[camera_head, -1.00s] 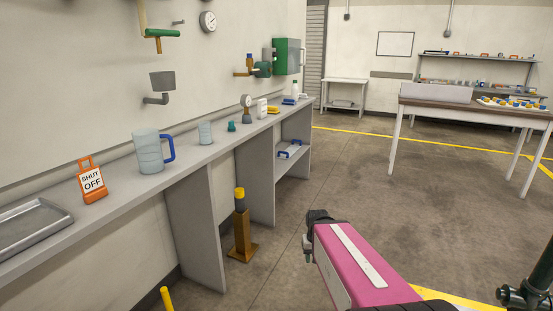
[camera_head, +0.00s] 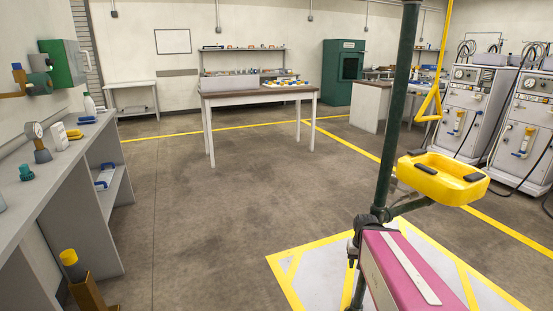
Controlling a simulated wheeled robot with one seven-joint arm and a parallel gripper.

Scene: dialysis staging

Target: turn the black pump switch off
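I cannot make out a black pump switch in this view. Two pale dialysis-type machines (camera_head: 470,108) and (camera_head: 527,125) stand at the right, with gauges, hoses and small blue-capped parts on their fronts; any switch on them is too small to tell. A pink part of my arm (camera_head: 405,272) shows at the bottom right. My gripper's fingers are not in view.
A green post (camera_head: 387,130) with a yellow basin (camera_head: 443,178) and yellow pull handle (camera_head: 430,104) stands close ahead on the right, above a yellow-striped floor square (camera_head: 318,272). A grey counter (camera_head: 68,165) runs along the left. A table (camera_head: 257,97) stands ahead; floor between is clear.

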